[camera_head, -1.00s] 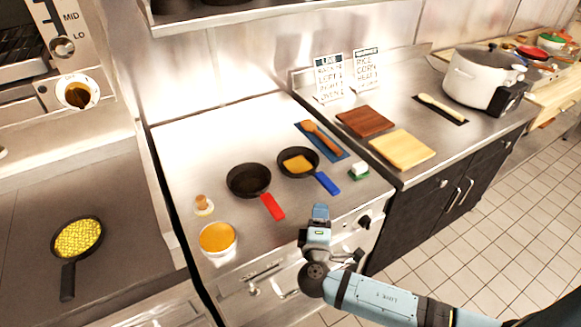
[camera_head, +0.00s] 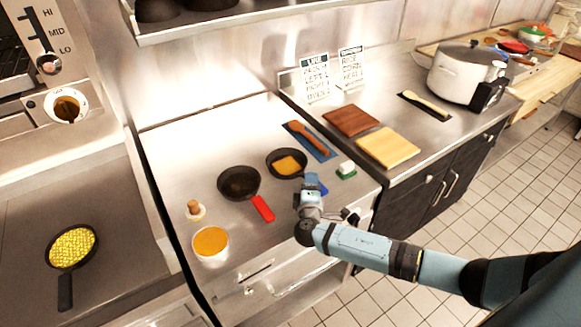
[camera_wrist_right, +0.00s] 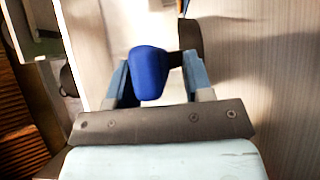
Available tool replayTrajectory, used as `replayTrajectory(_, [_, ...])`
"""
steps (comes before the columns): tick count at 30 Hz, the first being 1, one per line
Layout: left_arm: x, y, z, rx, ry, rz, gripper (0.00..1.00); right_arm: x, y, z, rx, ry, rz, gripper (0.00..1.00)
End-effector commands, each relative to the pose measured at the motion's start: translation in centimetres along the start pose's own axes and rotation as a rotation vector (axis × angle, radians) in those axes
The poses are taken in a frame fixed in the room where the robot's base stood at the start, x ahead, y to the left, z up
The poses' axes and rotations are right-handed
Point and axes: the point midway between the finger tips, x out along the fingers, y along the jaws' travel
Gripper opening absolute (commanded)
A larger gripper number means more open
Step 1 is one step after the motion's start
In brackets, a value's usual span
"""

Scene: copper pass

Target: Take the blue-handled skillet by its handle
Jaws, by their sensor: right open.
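The blue-handled skillet (camera_head: 273,170) sits on the steel counter with an orange-yellow slice in it. Its blue handle (camera_head: 323,190) points toward the counter's front and is partly hidden by my right gripper (camera_head: 312,181). In the right wrist view, the handle (camera_wrist_right: 150,73) shows between the two fingers of my open right gripper (camera_wrist_right: 157,80). There seems to be a gap on the right side; contact on the left side cannot be told. My left gripper is not in view.
A red-handled skillet (camera_head: 234,185) sits close to the left. A green-and-white block (camera_head: 346,171) is just right of the handle. A spatula on a blue mat (camera_head: 325,153) lies behind. An orange-filled bowl (camera_head: 211,246) stands at the front left.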

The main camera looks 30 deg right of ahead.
Motion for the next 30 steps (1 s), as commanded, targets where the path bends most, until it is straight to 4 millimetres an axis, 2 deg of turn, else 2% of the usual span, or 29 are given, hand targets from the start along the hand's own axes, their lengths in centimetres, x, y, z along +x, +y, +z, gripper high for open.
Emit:
replayTrajectory(5, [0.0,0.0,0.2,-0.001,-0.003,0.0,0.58,0.0,-0.1,0.0,0.0,0.0,-0.001,0.47])
replayTrajectory(11, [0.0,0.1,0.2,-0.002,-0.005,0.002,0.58,0.0,-0.1,0.0,0.0,0.0,-0.001,0.03])
replayTrajectory(12, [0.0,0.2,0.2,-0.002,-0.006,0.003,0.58,0.0,-0.1,0.0,0.0,0.0,-0.001,0.0])
replayTrajectory(25, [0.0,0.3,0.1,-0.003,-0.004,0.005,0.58,0.0,0.2,0.0,0.002,0.0,0.001,0.0])
replayTrajectory(30, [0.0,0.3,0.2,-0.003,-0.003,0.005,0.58,0.0,1.3,0.0,0.004,-0.001,0.001,0.0])
